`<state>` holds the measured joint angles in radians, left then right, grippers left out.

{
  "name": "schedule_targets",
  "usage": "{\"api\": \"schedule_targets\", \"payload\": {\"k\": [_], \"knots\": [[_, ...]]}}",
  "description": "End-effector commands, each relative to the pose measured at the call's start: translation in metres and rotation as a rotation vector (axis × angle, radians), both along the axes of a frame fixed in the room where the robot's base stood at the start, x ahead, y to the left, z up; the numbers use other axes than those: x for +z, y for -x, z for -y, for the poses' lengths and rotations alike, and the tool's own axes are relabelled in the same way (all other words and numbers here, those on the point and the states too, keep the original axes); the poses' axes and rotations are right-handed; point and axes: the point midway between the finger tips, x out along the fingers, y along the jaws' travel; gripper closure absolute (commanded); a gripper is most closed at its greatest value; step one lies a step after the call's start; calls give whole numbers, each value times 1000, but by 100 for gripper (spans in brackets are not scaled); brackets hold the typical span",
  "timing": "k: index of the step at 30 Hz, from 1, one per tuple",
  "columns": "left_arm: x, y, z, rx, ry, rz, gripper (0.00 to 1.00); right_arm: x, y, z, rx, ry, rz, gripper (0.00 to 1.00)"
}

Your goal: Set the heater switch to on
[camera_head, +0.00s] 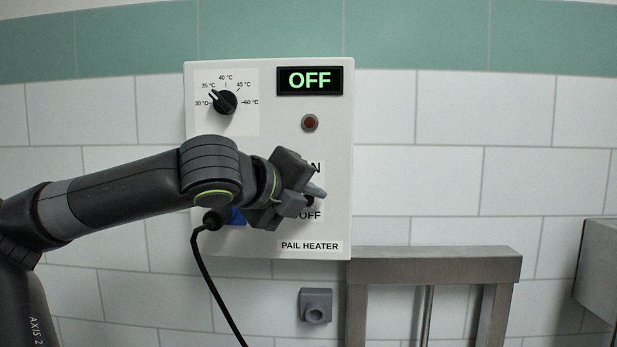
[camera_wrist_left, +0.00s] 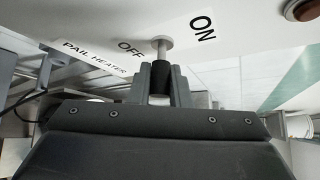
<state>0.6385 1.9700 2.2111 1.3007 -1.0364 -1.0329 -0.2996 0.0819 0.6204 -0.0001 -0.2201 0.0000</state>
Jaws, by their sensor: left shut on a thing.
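The pail heater panel (camera_head: 330,180) is a white box on the tiled wall. Its display (camera_head: 309,80) reads OFF in green, and the round lamp (camera_head: 310,123) below it is dark red. The heater switch (camera_wrist_left: 162,44) is a small metal toggle with a black grip, between the ON and OFF labels in the left wrist view. My left gripper (camera_wrist_left: 160,80) is shut on this grip, with one finger on each side. In the head view my left gripper (camera_head: 308,200) hides most of the switch. I cannot tell its exact tilt. My right gripper is not in view.
A temperature dial (camera_head: 224,102) sits at the panel's upper left. A black cable (camera_head: 208,270) hangs from a plug beside a blue part. A metal frame (camera_head: 435,268) and a small grey wall fitting (camera_head: 316,306) are below.

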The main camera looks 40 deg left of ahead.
Motion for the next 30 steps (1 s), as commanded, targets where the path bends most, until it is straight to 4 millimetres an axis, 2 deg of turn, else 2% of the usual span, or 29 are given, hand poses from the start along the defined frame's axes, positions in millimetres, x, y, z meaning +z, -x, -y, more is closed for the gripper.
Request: {"api": "schedule_targets", "payload": {"k": [1, 7, 19, 30], "knots": [[11, 0, -1, 5, 25, -34, 100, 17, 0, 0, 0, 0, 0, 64], [13, -1, -2, 8, 118, -145, 100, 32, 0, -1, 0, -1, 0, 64], [18, -3, -3, 5, 253, -299, 100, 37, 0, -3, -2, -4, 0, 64], [20, -4, -3, 1, 303, -359, 100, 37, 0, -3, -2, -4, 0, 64]]}}
